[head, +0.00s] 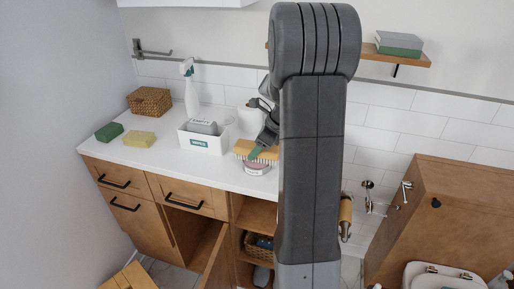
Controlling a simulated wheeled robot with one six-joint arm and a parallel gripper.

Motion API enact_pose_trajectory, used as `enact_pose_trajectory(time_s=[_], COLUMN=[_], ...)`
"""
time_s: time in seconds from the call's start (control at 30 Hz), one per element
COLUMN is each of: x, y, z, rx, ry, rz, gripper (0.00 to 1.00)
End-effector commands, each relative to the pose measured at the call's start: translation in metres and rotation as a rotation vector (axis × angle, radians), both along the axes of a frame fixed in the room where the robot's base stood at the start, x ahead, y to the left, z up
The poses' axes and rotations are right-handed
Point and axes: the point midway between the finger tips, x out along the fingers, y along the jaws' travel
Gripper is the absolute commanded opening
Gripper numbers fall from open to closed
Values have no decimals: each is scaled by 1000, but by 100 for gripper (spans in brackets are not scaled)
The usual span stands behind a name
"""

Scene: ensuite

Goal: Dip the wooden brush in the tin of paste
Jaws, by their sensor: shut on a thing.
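The wooden brush (242,147) is light wood with pale bristles and shows over the front edge of the white counter, partly hidden by my gripper and arm. My gripper (257,151) is shut on the brush, and a green part of it lies across the wood. The tin of paste (257,168) is a low round tin with a white and pinkish side. It stands on the counter near the front edge, directly below the brush in the picture. The brush hides most of the tin's top, so I cannot tell whether the bristles touch the paste.
A white box of wipes (203,141) and a spray bottle (191,92) stand left of the tin. A wicker basket (150,101), green sponge (109,131) and yellow sponge (139,138) lie farther left. A cabinet door (216,262) hangs open below.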

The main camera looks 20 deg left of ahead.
Motion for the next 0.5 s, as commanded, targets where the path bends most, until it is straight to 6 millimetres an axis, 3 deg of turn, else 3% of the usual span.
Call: enact_pose_trajectory(time_s=[0.5], x=[0], y=[0], z=[-4], rx=[0], ry=[0], rz=[0], gripper=[34])
